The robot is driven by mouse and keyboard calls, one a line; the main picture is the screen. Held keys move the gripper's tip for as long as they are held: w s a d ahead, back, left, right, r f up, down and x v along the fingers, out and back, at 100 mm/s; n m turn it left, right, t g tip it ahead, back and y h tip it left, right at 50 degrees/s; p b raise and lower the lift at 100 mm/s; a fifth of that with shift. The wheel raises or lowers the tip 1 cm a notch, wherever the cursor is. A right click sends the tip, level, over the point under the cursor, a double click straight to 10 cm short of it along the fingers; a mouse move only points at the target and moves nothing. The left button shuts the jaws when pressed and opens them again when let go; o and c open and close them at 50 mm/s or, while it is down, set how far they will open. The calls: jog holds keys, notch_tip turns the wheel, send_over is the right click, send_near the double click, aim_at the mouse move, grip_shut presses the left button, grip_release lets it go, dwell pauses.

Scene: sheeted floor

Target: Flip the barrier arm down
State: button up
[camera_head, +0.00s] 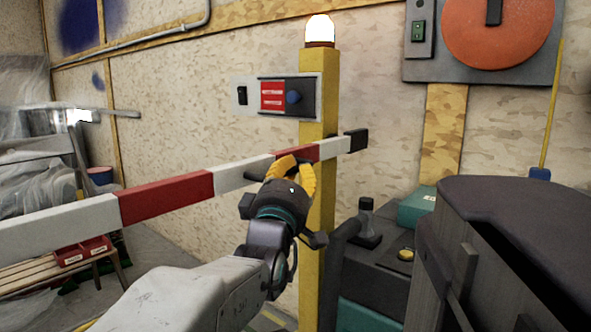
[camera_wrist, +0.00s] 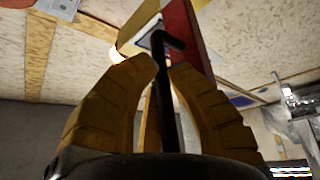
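The red-and-white barrier arm (camera_head: 165,198) lies nearly level in the head view, from the left edge to a yellow post (camera_head: 319,110). A dark block (camera_head: 356,140) is at its right end. My gripper (camera_head: 299,164) is at the arm's red section near the post, with its yellow fingers pointing up at it. In the wrist view, my gripper (camera_wrist: 166,66) has its fingers apart on both sides of a thin black bar (camera_wrist: 165,95) with a bent top. The red section (camera_wrist: 186,38) shows just beyond. I cannot tell whether either finger touches the bar.
Dark machinery (camera_head: 515,235) and a control box (camera_head: 385,255) stand at the right. A slatted bench with a red tray (camera_head: 83,250) is at the lower left.

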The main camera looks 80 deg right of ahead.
jog(key=o, duration=0.6)
jog(key=shift+o, duration=0.2)
jog(key=shift+a, duration=0.1)
jog(key=v, duration=1.2)
jog(key=shift+w, duration=0.1)
